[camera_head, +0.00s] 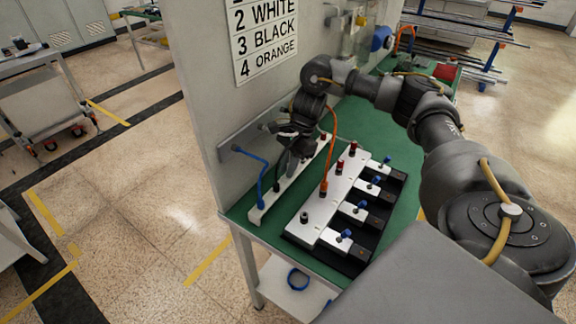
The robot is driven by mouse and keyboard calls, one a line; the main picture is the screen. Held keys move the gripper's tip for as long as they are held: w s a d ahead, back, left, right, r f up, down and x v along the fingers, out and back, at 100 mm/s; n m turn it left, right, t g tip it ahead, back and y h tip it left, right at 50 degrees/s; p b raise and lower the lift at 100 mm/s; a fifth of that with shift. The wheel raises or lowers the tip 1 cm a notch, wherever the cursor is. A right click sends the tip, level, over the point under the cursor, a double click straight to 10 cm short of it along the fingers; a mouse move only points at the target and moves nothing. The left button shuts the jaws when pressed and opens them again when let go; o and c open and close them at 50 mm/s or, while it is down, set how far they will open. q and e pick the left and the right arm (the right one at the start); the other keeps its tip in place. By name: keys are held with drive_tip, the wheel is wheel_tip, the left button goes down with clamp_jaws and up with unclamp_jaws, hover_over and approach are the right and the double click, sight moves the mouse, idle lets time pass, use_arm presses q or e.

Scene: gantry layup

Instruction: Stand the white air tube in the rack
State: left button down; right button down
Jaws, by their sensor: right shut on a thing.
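My right gripper (286,164) is over the long white strip-shaped rack (267,200) that runs along the panel. It points down and is shut; the white air tube in it is mostly hidden by the dark fingers and wrist, and I cannot tell whether its lower end touches the rack. A blue tube (262,172) stands in the rack's near end, left of the gripper, its upper end bent toward the panel. My left gripper is not in view.
An orange tube (331,150) rises from a white block (318,213) with black and red fittings, close right of the gripper. Several white valves with blue fittings (345,235) stand beside it. The green bench top (243,217) has a numbered colour sign (265,40) above it.

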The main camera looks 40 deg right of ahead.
drive_tip(key=shift+f+b, duration=0.4)
drive_tip(key=shift+f, duration=0.2)
drive_tip(key=c, duration=1.3)
unclamp_jaws()
drive_tip(key=p+v, duration=0.2)
drive_tip(key=v, duration=0.8)
drive_tip(key=shift+d+r, duration=0.2)
drive_tip(key=shift+r, duration=0.15)
drive_tip(key=shift+w+a+f, duration=0.1)
drive_tip(key=shift+w, duration=0.05)
